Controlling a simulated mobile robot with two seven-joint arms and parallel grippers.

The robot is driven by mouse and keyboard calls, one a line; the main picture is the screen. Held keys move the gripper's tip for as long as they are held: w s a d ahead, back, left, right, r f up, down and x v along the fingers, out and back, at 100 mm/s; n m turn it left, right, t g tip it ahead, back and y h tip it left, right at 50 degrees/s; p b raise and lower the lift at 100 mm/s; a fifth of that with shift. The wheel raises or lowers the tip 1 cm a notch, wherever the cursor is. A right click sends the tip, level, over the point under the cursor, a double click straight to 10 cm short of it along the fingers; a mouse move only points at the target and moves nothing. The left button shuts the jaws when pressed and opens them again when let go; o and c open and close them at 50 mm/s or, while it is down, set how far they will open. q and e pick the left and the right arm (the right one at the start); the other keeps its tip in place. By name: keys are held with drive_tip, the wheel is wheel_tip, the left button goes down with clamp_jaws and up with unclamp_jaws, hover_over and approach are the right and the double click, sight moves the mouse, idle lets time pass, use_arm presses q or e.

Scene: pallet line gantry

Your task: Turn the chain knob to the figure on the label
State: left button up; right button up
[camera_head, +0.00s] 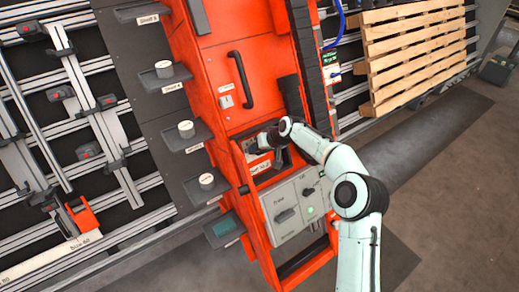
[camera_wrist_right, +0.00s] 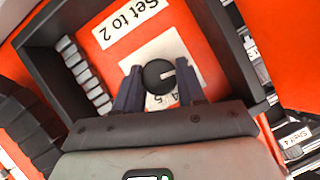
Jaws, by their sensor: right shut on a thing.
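The chain knob (camera_wrist_right: 158,73) is round and black, with a white pointer line turned to the right in the right wrist view. It sits on a white scale plate (camera_wrist_right: 160,50), where the figures 4 and 5 show below the knob; other figures cannot be read. A white label (camera_wrist_right: 125,22) beside it reads "Set to 2". My right gripper (camera_head: 263,142) is at the recess in the red cabinet, shut on the knob with one finger on each side. In the head view the knob is hidden by the gripper. My left gripper is not in view.
Dark recess walls (camera_wrist_right: 232,55) stand close around the gripper. Below it in the head view is a grey control panel (camera_head: 296,205) with switches and a green light. A black handle (camera_head: 241,80) is above. Shelves with round white-topped items (camera_head: 186,130) stand left.

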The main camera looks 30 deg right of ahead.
drive_tip(key=o, duration=1.1)
drive_tip(key=shift+c, duration=0.2)
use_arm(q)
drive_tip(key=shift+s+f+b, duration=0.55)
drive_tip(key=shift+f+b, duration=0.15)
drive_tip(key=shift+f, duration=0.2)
use_arm(e)
drive_tip(key=v, duration=1.3)
drive_tip(key=shift+s, duration=0.15)
drive_tip(key=shift+r, duration=0.15)
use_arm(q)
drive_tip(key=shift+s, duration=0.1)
